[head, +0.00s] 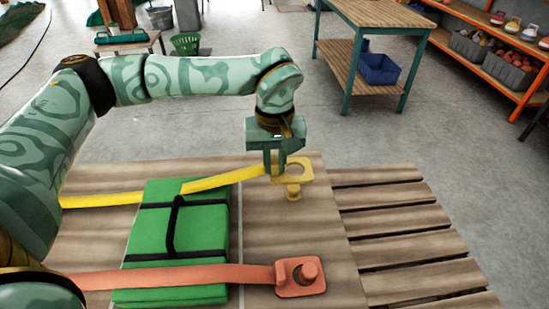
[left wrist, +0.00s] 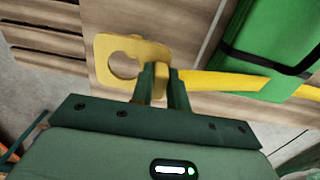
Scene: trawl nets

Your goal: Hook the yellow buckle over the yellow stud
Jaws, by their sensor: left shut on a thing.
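My left gripper (head: 273,172) is shut on the raised tab of the yellow buckle (head: 304,167), a flat plate with a round hole. The left wrist view also shows the buckle (left wrist: 103,67) with the fingers (left wrist: 160,86) around its tab. The yellow stud (head: 293,192) stands on the wooden table, showing just below the plate's near edge in the head view. The plate looks raised, with its hole not seen around the stud. The wrist view does not show the stud. The yellow strap (head: 225,180) runs left from the buckle across the green bundle. My right gripper is not in view.
The green bundle (head: 150,222) with black straps lies left of the stud. Nearer, a red buckle (head: 284,289) sits around a red stud (head: 309,270), its red strap (head: 200,276) crossing the bundle. Wooden slats (head: 400,225) lie to the right. A workbench (head: 375,12) stands behind.

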